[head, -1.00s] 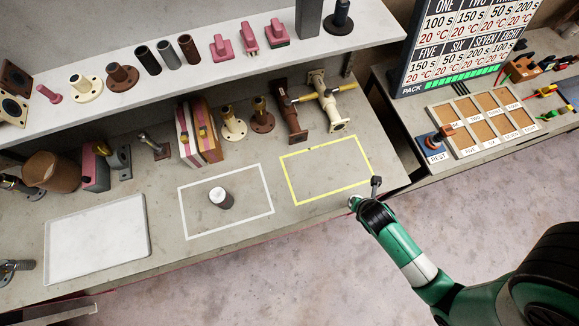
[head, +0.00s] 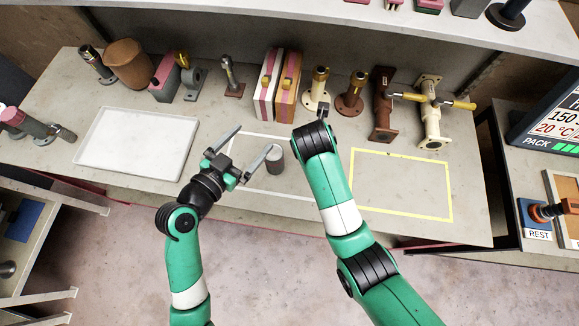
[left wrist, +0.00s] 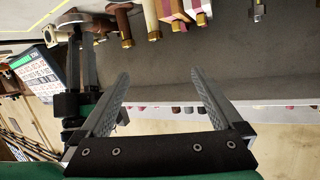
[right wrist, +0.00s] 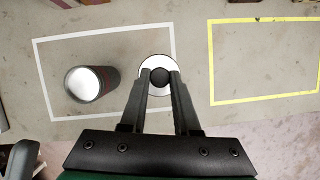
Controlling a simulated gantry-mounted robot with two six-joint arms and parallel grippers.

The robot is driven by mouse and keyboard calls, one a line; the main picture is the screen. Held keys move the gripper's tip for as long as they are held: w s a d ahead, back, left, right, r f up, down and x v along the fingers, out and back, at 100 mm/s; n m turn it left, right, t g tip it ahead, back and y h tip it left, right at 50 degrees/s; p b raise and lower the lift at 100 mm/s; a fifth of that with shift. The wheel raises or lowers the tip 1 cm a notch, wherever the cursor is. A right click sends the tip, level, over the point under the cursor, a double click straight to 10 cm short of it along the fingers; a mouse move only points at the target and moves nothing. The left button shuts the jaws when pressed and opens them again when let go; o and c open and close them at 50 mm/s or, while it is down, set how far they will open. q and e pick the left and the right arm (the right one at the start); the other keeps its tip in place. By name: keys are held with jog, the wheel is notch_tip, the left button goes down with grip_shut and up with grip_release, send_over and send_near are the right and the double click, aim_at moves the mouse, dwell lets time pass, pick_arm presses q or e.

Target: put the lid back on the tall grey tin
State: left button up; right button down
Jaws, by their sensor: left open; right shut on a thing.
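The tall grey tin (head: 275,160) stands inside the white outline; the right wrist view shows it from above (right wrist: 92,86), dark-sided with a bright white round top. Whether that top is its inside, I cannot tell. My right gripper (right wrist: 158,78) is shut on the black knob of a round white lid (right wrist: 149,64), to the right of the tin and apart from it in that view. In the head view my right arm hides the lid. My left gripper (head: 255,138) is open and empty, just left of the tin; its spread fingers show in the left wrist view (left wrist: 160,75).
A white tray (head: 138,143) lies at the left. The yellow outline (head: 402,155) on the right is empty. Flanged pipe pieces, a brown pot (head: 128,63) and pink-striped blocks (head: 277,85) line the back of the bench, under a shelf (head: 230,15).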

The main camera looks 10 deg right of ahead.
pick_arm(q)
jog(key=g+b, duration=0.2)
jog(key=b, duration=0.2)
send_near(279, 153)
jog(key=shift+s+a+f+n, duration=0.15)
jog(key=shift+s+a+n, duration=0.2)
jog(key=shift+s, duration=0.35)
pick_arm(e)
jog(key=w+a+r+n, duration=0.1)
jog(key=w+a+r, duration=0.2)
jog(key=a+r, duration=0.4)
jog(key=a, duration=0.4)
jog(key=shift+w+a+r+n+y, duration=0.2)
jog(key=shift+r+n+y, duration=0.1)
jog(key=shift+n, duration=0.1)
pick_arm(q)
jog(key=shift+w, duration=0.15)
jog(key=x, duration=1.1)
jog(key=shift+w+d, duration=0.15)
jog(key=shift+w, duration=0.25)
grip_shut()
